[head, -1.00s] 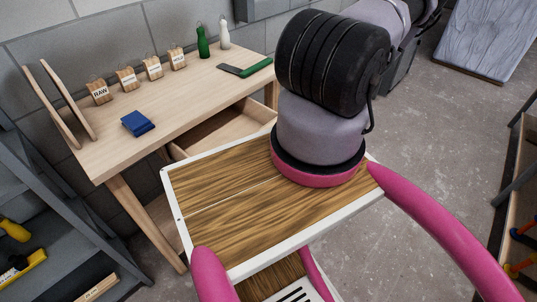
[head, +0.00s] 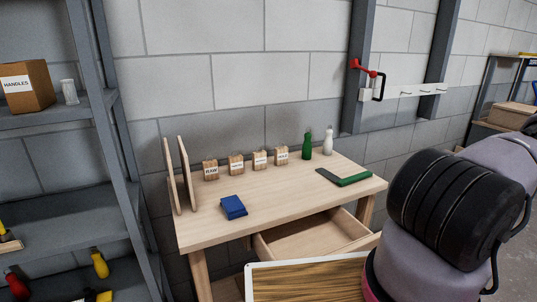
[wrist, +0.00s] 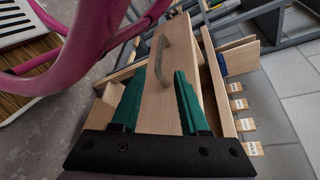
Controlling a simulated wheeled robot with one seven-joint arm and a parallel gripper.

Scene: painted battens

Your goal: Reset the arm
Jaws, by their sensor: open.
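My gripper (wrist: 159,72) shows in the wrist view with its two green fingers spread and nothing between them. Beyond the fingers is a pale wooden drawer front with a metal handle (wrist: 160,55). The gripper is hidden in the head view, where only part of my arm shows at the right. The wooden workbench (head: 215,232) stands against the wall, and its drawer (head: 310,238) is pulled open; the part of its inside that shows looks empty.
On the bench are a blue block (head: 233,207), several labelled wooden blocks (head: 236,165), upright boards (head: 180,175), a green bottle (head: 307,146), a white bottle (head: 328,141) and a green-handled tool (head: 353,180). A grey shelf (head: 50,207) stands left. The bench's front middle is clear.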

